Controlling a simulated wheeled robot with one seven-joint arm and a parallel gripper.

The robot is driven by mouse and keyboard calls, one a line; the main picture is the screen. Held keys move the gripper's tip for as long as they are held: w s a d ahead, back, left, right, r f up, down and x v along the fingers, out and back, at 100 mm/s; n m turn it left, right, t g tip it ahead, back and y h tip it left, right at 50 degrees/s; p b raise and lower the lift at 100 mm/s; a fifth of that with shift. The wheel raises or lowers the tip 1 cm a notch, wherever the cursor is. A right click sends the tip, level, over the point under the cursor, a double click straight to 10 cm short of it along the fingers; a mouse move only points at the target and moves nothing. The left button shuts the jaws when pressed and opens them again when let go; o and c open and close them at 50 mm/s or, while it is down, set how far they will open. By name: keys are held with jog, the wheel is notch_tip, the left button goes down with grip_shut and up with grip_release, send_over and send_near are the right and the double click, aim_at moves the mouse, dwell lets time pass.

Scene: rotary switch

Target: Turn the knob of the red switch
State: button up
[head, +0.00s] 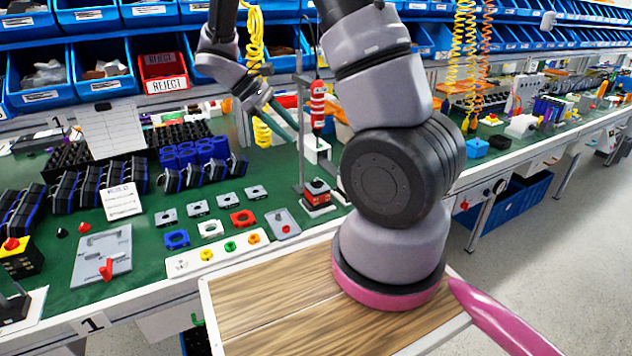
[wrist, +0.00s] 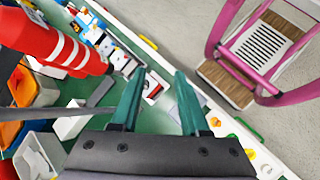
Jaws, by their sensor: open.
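My gripper (head: 292,128) is open and empty, held above the bench at the back middle in the head view. Its two teal fingers (wrist: 160,76) reach forward in the wrist view. A red knob or lever (head: 106,268) stands on a grey plate at the left front of the bench, far from my gripper. A small red and dark block (head: 317,190) sits on a white base near the stand. A red and white piece (wrist: 154,88) shows between the fingertips in the wrist view, apart from them. I cannot tell which of these is the red switch.
A red hand tool (head: 318,104) hangs beside my gripper and looms at upper left in the wrist view (wrist: 50,40). A thin stand (head: 301,130) rises nearby. A white strip with coloured buttons (head: 218,252) and several small brackets lie on the green bench. Blue bins line the back.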

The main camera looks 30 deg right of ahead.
jog(key=w+f+n+h, duration=0.3)
jog(key=f+n+h, duration=0.25)
jog(key=f, duration=0.55)
jog(key=n+t+h, duration=0.4)
jog(key=n+h, duration=0.1)
jog(key=n, duration=0.1)
send_near(311, 182)
jog(key=shift+d, duration=0.65)
jog(key=d, duration=1)
jog(key=shift+w+d+f, duration=0.1)
jog(key=shift+w+d, duration=0.15)
jog(key=shift+d, duration=0.05)
grip_shut()
